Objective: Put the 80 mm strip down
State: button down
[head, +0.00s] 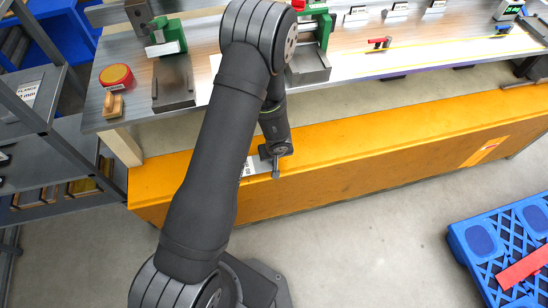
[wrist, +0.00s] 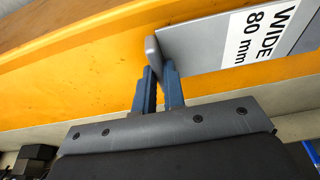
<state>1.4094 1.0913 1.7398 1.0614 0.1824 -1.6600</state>
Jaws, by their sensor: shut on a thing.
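The 80 mm strip (wrist: 205,42) is a flat grey metal sheet with a white label reading "WIDE 80 mm". My gripper (wrist: 160,72) is shut on the strip near one end, with its blue fingers close together. The strip runs off to the right in the wrist view. In the head view my gripper (head: 272,160) is over the orange beam, in front of the bench. A small part of the strip (head: 253,165) and its label show left of the gripper there; my arm hides the rest. I cannot tell whether the strip touches the beam.
The orange beam (head: 350,160) runs along the bench front. The bench top (head: 405,62) behind it carries green-and-grey fixtures, a red-and-yellow round tin (head: 116,76) and a grey block (head: 173,85). Grey shelving (head: 38,125) stands left; a blue pallet (head: 490,225) lies right. The floor between is clear.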

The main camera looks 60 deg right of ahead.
jog(key=shift+f, duration=0.55)
jog(key=shift+f, duration=0.1)
jog(key=c, duration=1.5)
grip_release()
jog(key=v, duration=1.2)
jog(key=x, duration=1.2)
jog(key=shift+f, duration=0.1)
